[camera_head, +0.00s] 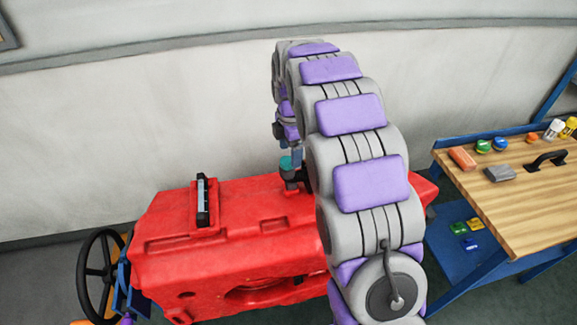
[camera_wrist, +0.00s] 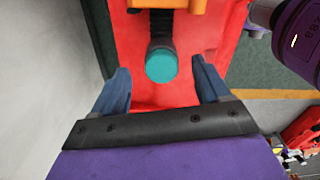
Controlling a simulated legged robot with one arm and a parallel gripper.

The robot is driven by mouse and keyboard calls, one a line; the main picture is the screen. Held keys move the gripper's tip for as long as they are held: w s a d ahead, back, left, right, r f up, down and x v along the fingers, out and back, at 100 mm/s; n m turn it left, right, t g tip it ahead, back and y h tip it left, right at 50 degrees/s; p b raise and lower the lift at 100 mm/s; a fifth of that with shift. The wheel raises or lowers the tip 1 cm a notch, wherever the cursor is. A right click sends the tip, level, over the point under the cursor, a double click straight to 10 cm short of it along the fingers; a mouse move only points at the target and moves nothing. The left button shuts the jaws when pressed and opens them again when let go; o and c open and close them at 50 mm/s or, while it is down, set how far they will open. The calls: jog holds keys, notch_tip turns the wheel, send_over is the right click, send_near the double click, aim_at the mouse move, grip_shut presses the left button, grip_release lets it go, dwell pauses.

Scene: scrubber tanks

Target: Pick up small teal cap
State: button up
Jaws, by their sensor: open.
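The small teal cap (camera_wrist: 161,65) sits at the end of a black neck at the red tank (camera_wrist: 125,60). In the wrist view it appears between the two blue fingers of my gripper (camera_wrist: 162,84), with a gap to each side. My gripper is open and holds nothing. In the head view the teal cap (camera_head: 286,163) shows just below my gripper (camera_head: 294,158), on the upper right part of the red tank (camera_head: 240,235). My arm hides part of the tank there.
A wooden-topped blue workbench (camera_head: 530,205) stands at the right with several small items on it. A black handwheel (camera_head: 100,270) is at the left of the tank. A black handle-like part (camera_head: 203,202) rises from the tank top. A pale wall stands behind.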

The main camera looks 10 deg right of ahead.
aim_at(288, 160)
notch_tip(288, 160, down, 3)
jog(key=shift+r, duration=0.15)
jog(key=shift+a+f, duration=0.2)
jog(key=shift+a, duration=0.05)
jog(key=shift+a+r, duration=0.1)
jog(key=shift+a, duration=0.55)
jog(key=shift+c, duration=1.6)
jog(key=shift+d, duration=0.8)
jog(key=c, duration=0.4)
jog(key=shift+a, duration=0.25)
jog(key=c, duration=0.6)
